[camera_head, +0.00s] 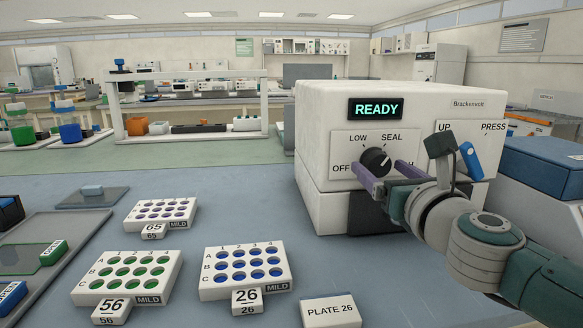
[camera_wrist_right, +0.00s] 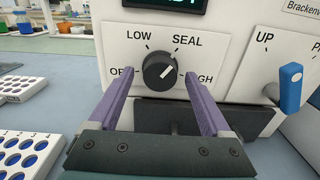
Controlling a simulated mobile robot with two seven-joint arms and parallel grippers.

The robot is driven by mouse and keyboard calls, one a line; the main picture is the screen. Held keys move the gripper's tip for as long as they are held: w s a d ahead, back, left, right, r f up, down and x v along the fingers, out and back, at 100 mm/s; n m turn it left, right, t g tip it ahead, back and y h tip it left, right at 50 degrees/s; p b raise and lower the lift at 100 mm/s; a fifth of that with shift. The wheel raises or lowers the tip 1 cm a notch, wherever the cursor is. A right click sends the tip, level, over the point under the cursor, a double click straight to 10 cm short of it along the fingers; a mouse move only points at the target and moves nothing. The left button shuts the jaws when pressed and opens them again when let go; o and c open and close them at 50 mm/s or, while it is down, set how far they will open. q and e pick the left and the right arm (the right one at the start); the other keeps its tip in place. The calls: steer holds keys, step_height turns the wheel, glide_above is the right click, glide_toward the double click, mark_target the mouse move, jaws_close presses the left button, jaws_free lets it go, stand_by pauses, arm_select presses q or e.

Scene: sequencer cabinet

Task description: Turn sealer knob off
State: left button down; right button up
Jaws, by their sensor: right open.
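The sealer is a white box (camera_head: 316,120) with a lit READY display (camera_head: 375,108). Its round black knob (camera_head: 375,161) sits on a panel marked OFF, LOW, SEAL and HIGH. In the right wrist view the knob (camera_wrist_right: 159,71) has a white mark pointing up and right, on the SEAL side of the dial. My right gripper (camera_head: 382,172) is open in front of the panel. Its two purple fingers (camera_wrist_right: 159,80) stand left and right of the knob, with a gap on each side; contact is not visible. My left gripper is not in view.
A blue lever (camera_wrist_right: 290,88) marked UP and PRESS is right of the knob. Well plates stand on the bench, including a green one (camera_head: 166,257) and a blue one (camera_head: 207,290). A blue box (camera_head: 545,165) is at right.

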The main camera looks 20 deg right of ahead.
jaws_close()
stand_by(0.6)
